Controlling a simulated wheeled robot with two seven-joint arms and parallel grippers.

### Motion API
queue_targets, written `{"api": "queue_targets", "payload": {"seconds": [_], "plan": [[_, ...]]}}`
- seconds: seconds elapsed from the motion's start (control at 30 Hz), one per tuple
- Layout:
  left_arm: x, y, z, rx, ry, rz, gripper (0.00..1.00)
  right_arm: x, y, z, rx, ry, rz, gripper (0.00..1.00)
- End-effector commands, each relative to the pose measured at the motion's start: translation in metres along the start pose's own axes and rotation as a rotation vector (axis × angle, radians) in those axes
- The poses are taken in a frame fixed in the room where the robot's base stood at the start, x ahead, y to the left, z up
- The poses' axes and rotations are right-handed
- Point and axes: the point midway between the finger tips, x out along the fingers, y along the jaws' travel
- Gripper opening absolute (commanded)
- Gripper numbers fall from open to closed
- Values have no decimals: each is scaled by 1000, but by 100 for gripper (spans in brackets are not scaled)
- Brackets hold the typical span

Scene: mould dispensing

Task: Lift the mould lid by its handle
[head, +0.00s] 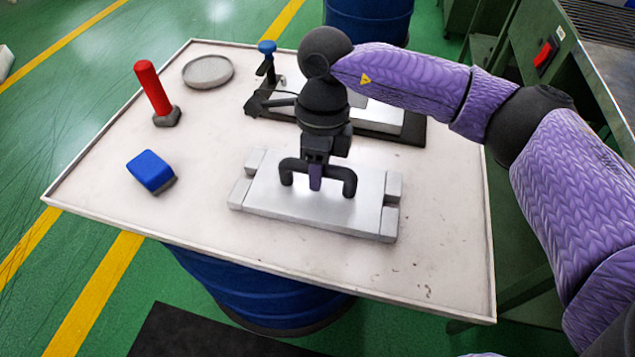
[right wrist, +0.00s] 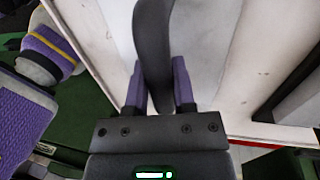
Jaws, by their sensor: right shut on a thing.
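The mould lid (head: 276,199) is a flat silver-grey plate with notched corners, near the middle of the white table in the head view. Its black arched handle (head: 350,185) stands up from the plate. My right gripper (head: 316,186) points down over the lid and is shut on the middle of the handle. In the right wrist view the dark handle (right wrist: 153,50) passes between the two purple fingers (right wrist: 159,90). I cannot tell whether there is a gap under the lid. My left gripper is not in view.
The table (head: 445,255) has a raised rim. A blue block (head: 151,170), a red-handled tool (head: 153,88) and a round grey dish (head: 208,71) stand left. A black-and-silver fixture with a blue knob (head: 267,47) lies behind my gripper. The front right table is clear.

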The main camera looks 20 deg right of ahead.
Motion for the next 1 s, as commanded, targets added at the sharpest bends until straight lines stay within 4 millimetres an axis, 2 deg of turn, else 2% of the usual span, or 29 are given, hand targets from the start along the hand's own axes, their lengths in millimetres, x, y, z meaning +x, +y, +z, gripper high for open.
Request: {"api": "queue_targets", "payload": {"seconds": [0.3,0.57,0.67,0.9,1.0], "plan": [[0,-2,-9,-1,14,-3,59,0,0,0,0,0,-1,0],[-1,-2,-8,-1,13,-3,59,-3,0,0,-1,-3,-2,0],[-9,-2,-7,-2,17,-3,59,-19,3,1,-1,-5,-4,0],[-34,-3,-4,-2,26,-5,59,-76,15,1,0,-5,-6,0],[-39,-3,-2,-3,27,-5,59,-91,18,1,0,-4,-4,0]]}}
